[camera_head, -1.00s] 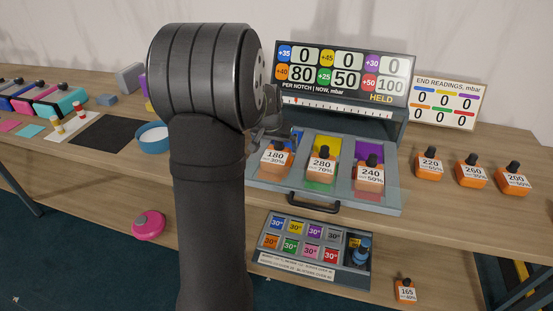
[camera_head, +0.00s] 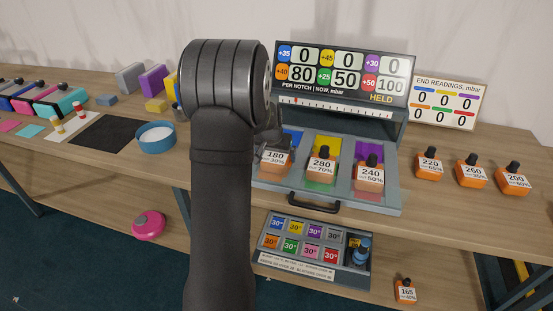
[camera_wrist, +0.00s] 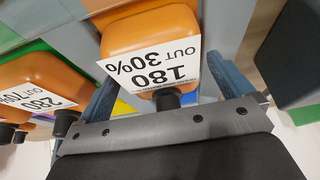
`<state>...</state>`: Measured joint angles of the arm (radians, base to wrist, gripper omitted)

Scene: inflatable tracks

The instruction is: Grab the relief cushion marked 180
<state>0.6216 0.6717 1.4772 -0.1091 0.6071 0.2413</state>
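The orange relief cushion marked 180 (camera_head: 275,162) stands in the left slot of the grey tray (camera_head: 345,205), partly covered by my gripper (camera_head: 272,142). In the wrist view the 180 cushion (camera_wrist: 150,30) shows its white label, upside down, reading "180 OUT 30%", and a black knob. My gripper (camera_wrist: 163,68) has its two fingers spread, one on each side of the cushion's label and knob. I see gaps beside the knob; contact with the cushion's body cannot be made out.
The 280 cushion (camera_head: 321,166) and 240 cushion (camera_head: 369,174) stand beside it in the tray. The 220 cushion (camera_head: 429,163) and others stand to the right on the table. The display board (camera_head: 345,75) rises behind. A drawer handle (camera_head: 314,202) is at the tray's front.

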